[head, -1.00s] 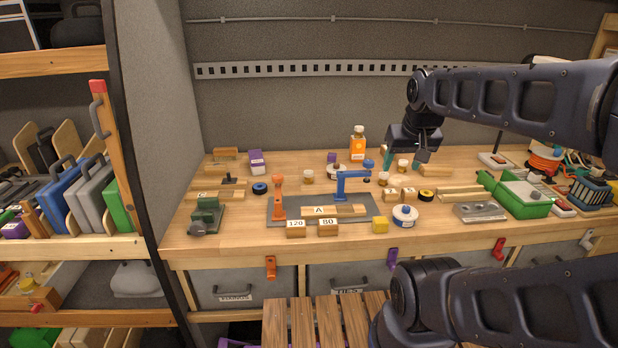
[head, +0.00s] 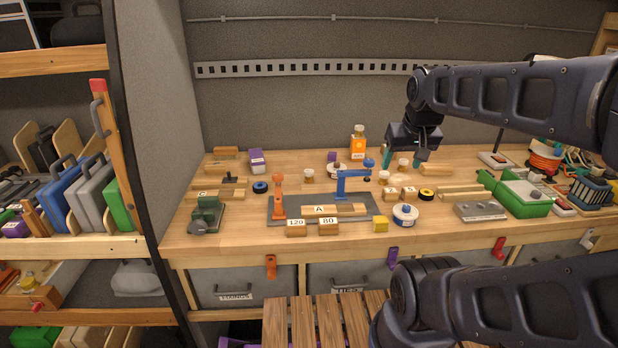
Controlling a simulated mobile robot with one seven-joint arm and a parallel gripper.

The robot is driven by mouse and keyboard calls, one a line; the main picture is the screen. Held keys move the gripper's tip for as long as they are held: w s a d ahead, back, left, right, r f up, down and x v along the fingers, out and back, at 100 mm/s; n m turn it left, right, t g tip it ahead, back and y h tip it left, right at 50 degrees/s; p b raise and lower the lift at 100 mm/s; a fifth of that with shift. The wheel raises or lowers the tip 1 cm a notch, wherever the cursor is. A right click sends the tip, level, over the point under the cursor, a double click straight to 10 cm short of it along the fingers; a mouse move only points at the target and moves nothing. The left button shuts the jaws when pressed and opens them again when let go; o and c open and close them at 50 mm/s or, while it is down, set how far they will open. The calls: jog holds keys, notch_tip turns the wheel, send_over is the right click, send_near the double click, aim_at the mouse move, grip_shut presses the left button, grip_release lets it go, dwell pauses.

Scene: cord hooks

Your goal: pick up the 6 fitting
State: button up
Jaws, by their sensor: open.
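I cannot make out a 6 on anything. Two small wooden blocks with pale labels, a left one (head: 391,193) and a right one (head: 408,192), stand side by side on the bench right of the blue clamp; their marks are too small to read. My gripper (head: 401,160) is open above the back right of the bench, with its teal fingertips apart and pointing down. The labelled blocks lie nearer the front than the gripper.
The wooden bench (head: 230,240) is crowded. A blue clamp (head: 342,184), an orange clamp (head: 279,199), blocks marked 120 (head: 296,229) and 80 (head: 328,227), a black-and-yellow roll (head: 426,194) and a round white tin (head: 405,214) stand around. A green box (head: 522,199) is at right.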

jog(key=w+a+r+m+g, duration=0.1)
jog(key=w+a+m, duration=0.1)
jog(key=w, duration=0.4)
jog(key=w+a+r+m, duration=0.1)
jog(key=w+m, duration=0.2)
jog(key=w, duration=0.4)
jog(key=m+g, duration=0.4)
jog(key=m, duration=0.7)
send_over(310, 170)
jog(key=f, duration=1.7)
jog(key=shift+s+a+f, duration=0.2)
jog(key=shift+s+f, duration=0.05)
jog(key=shift+s, duration=0.05)
jog(key=f, duration=1)
jog(key=shift+w+d+f, duration=0.1)
jog(key=shift+w+d, duration=0.05)
jog(key=shift+d, duration=0.05)
jog(key=c, duration=1.1)
